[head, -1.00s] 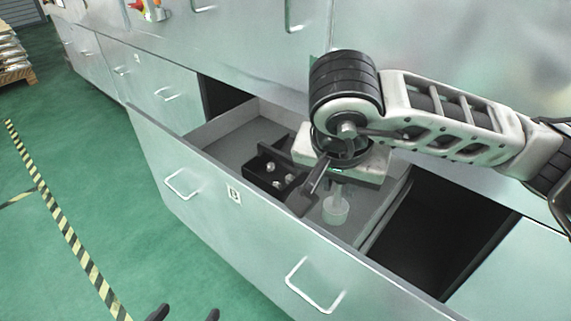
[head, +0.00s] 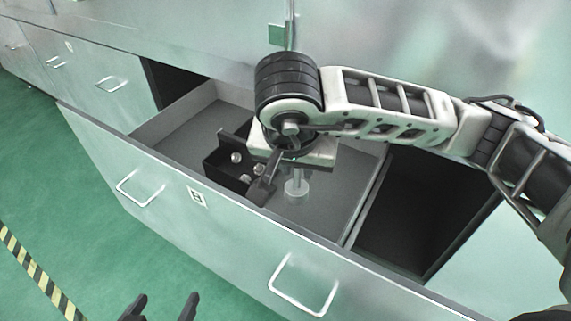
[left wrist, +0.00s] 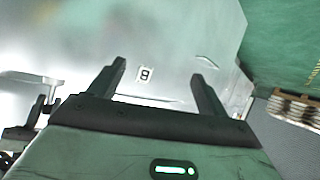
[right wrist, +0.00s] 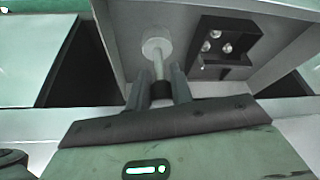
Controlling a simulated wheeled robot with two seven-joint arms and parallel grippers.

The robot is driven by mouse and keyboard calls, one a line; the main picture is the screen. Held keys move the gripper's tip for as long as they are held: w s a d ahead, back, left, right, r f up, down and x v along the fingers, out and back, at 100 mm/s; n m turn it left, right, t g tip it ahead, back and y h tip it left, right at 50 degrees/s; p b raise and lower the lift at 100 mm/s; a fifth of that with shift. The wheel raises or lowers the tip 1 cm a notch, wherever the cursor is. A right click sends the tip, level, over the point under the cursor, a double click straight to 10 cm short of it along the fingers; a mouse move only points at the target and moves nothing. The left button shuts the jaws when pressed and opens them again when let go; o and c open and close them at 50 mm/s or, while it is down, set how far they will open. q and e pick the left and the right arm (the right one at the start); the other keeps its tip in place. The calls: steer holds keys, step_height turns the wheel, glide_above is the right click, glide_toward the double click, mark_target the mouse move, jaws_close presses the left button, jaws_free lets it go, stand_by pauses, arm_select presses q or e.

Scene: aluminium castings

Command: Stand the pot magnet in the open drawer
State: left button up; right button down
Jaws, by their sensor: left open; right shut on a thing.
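The pot magnet (head: 296,188) is a pale grey disc with a thin upright stem. It is inside the open drawer (head: 330,228), towards its right end; I cannot tell whether its disc touches the floor. In the right wrist view the right gripper (right wrist: 161,78) is shut on the stem, with the disc of the pot magnet (right wrist: 157,44) beyond the fingertips. My left gripper (head: 162,306) is open and empty, outside the drawer front; in the left wrist view its fingers (left wrist: 158,80) are apart.
A black holder (head: 222,172) with several shiny round pieces stands in the drawer, left of the magnet. The drawer front carries a label (head: 197,197) and two handles (head: 303,287). A dark opening (head: 415,220) lies right of the drawer. Bare floor (right wrist: 125,20) surrounds the magnet.

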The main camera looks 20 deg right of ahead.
steer(key=w+d+f+b, duration=0.1)
steer(key=w+d+f, duration=0.2)
steer(key=f, duration=0.1)
steer(key=w+d+f+b, duration=0.2)
steer(key=w+d+f, duration=0.1)
steer(key=d+f, duration=0.1)
steer(key=w+d+f+b, duration=0.1)
steer(key=w+d+f, duration=0.2)
steer(key=f, duration=0.1)
steer(key=shift+w+d+f, duration=0.1)
steer(key=shift+d+f, duration=0.1)
steer(key=shift+f, duration=0.25)
arm_select(q)
step_height(320, 180, down, 8)
steer(key=w+d+g, duration=0.1)
steer(key=d, duration=0.1)
steer(key=shift+h, duration=0.3)
steer(key=shift+w+r, duration=0.1)
steer(key=shift+b, duration=0.3)
arm_select(e)
steer(key=shift+f, duration=0.2)
steer(key=c, duration=1.2)
jaws_free()
steer(key=shift+c, duration=0.2)
arm_select(q)
steer(key=shift+f+g, duration=0.2)
steer(key=shift+g, duration=0.2)
